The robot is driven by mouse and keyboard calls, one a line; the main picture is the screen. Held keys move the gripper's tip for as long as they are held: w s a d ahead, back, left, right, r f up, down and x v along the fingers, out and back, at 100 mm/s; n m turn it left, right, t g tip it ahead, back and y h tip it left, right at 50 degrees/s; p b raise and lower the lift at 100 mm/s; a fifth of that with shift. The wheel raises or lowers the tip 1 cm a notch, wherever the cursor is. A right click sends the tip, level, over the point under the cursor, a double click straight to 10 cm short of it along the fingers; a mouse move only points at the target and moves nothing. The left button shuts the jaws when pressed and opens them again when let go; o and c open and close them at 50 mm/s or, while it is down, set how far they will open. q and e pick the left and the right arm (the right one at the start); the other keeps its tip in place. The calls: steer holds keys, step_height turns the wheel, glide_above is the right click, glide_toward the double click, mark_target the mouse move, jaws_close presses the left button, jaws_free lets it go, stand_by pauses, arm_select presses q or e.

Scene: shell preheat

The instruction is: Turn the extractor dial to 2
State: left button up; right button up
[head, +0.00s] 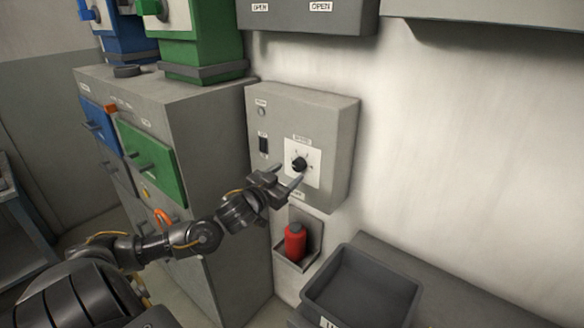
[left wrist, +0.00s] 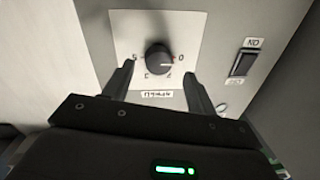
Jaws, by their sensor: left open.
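The extractor dial (head: 299,164) is a round black knob on a white square plate, on the front of a grey wall box (head: 341,120). The dial also shows in the left wrist view (left wrist: 158,58), upside down there, with marks around it and a light pointer line toward the 0. My left gripper (head: 289,175) is open just below and in front of the dial. In the left wrist view the fingers (left wrist: 158,80) stand apart on either side of the dial's lower part, and I see no contact. My right gripper is out of view.
A black rocker switch (head: 263,145) sits left of the dial. Below the box, a red bottle (head: 295,242) stands in a wall holder. A grey bin (head: 362,285) is lower right. A grey cabinet with a blue drawer and a green drawer (head: 150,160) stands at left.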

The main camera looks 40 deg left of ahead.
mark_target(295, 167)
arm_select(q)
steer(key=shift+w+a+p, duration=0.1)
steer(key=shift+w+p, duration=0.2)
steer(key=shift+w, duration=1.25)
steer(key=c, duration=1)
steer(key=m+b, duration=0.2)
steer(key=m, duration=0.3)
steer(key=shift+m, duration=0.4)
steer(key=m+b, duration=0.1)
steer(key=m, duration=0.2)
steer(key=m+b, duration=0.1)
steer(key=m, duration=0.2)
steer(key=shift+a+t+h+b, duration=0.15)
steer(key=shift+t+h+b, duration=0.15)
steer(key=shift+b, duration=0.05)
steer(key=shift+m, duration=0.3)
